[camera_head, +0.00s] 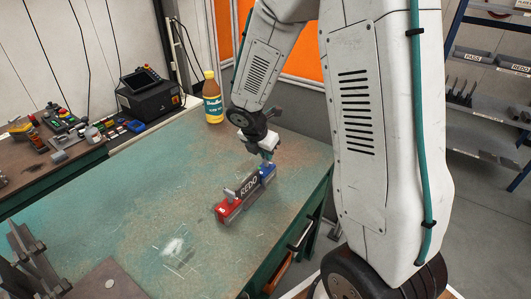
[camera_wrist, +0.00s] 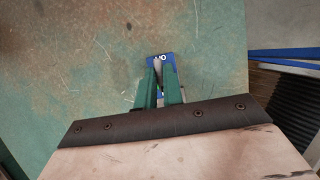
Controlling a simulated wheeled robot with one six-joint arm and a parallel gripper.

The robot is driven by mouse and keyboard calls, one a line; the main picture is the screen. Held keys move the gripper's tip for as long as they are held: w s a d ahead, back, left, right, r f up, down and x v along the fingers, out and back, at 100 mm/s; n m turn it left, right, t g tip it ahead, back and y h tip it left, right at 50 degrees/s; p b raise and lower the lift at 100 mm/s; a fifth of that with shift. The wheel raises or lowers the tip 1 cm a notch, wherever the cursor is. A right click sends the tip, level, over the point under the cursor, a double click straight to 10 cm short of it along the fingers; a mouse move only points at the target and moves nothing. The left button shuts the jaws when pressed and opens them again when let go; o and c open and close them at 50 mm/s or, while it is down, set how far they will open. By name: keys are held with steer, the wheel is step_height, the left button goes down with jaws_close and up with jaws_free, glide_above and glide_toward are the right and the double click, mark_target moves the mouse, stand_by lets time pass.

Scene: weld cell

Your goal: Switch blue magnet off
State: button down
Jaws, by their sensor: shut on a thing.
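The blue magnet (camera_head: 268,172) sits at the far right end of a dark bar marked REDO (camera_head: 249,187) on the green table. My gripper (camera_head: 266,155) is directly above it, pointing down. In the wrist view, the blue magnet (camera_wrist: 168,58) shows its top with white lettering, partly covered by my green fingers (camera_wrist: 158,85). The fingers are shut on a slim grey lever (camera_wrist: 157,68) on top of the blue magnet. The lever's lower part and exact setting are hidden. A red magnet (camera_head: 223,211) with a grey lever is at the bar's near left end.
A yellow-capped bottle (camera_head: 213,100) stands at the table's back edge. Metal fixture plates (camera_head: 35,262) are at the front left. A bench with controls (camera_head: 62,140) is at left, a shelf rack (camera_head: 485,100) at right. The table's middle (camera_head: 150,185) is clear.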

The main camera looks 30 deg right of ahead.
steer(key=shift+m, duration=0.3)
steer(key=m, duration=0.2)
steer(key=m+g, duration=0.1)
steer(key=shift+w+m+g, duration=0.15)
steer(key=shift+m+g, duration=0.15)
steer(key=shift+m, duration=0.1)
steer(key=m+g, duration=0.1)
steer(key=m, duration=0.3)
steer(key=shift+w+m+g, duration=0.1)
steer(key=shift+m+g, duration=0.2)
steer(key=shift+g, duration=0.1)
steer(key=m+g+y, duration=0.1)
steer(key=m, duration=0.3)
steer(key=shift+w+d, duration=0.1)
steer(key=m+g+y, duration=0.1)
steer(key=m, duration=0.3)
steer(key=shift+d+m, duration=0.1)
steer(key=shift+m, duration=0.2)
steer(key=shift+m+y, duration=0.3)
steer(key=c, duration=1.5)
jaws_free()
